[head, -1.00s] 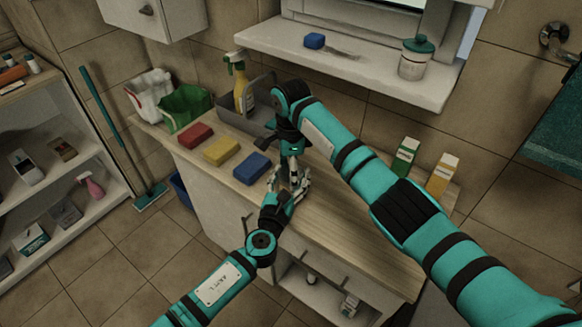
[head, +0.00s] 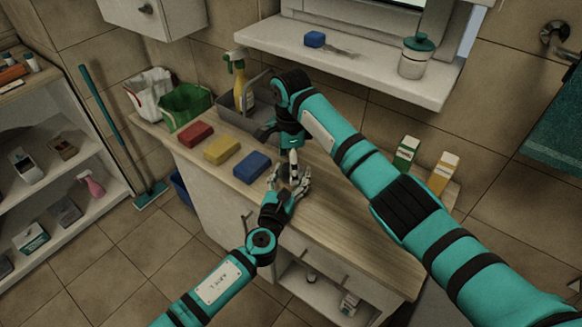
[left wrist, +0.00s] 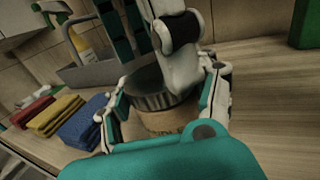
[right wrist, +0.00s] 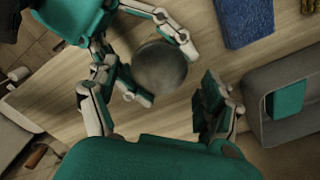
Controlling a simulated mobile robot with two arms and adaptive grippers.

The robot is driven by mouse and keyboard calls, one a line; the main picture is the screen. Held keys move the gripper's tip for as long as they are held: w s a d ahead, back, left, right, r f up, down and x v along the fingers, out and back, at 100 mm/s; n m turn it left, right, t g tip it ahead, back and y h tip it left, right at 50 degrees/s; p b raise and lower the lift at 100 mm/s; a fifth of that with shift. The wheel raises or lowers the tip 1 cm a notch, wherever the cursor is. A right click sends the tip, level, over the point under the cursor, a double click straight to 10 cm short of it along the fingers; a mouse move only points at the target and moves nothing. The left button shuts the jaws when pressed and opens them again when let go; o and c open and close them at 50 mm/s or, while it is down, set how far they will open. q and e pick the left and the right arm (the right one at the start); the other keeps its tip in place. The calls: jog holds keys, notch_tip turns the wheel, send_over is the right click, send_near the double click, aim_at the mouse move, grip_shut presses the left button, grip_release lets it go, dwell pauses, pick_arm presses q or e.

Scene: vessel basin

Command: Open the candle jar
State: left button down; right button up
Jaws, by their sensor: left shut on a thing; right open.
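The candle jar shows in the left wrist view, with a tan body (left wrist: 165,121) and a dark ridged lid (left wrist: 150,94) on top. It stands upright on the wooden counter. My left gripper (left wrist: 165,122) is shut around the jar's body, one finger on each side. In the right wrist view the round grey lid (right wrist: 160,68) is seen from above. My right gripper (right wrist: 160,108) is open, its fingers spread on either side near the lid; a finger crosses in front of the lid in the left wrist view. In the head view the grippers mostly hide the jar.
A grey caddy (head: 236,117) with a spray bottle (head: 239,88) stands behind. Two cartons (head: 406,153) stand at the right. The counter's front right is clear.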

notch_tip(320, 180, up, 2)
jog(key=shift+r, duration=0.6)
jog(key=shift+c, duration=1.2)
notch_tip(320, 180, up, 3)
jog(key=shift+f, duration=4)
jog(key=c, duration=1)
jog(key=o, duration=1.2)
jog(key=shift+o, duration=0.2)
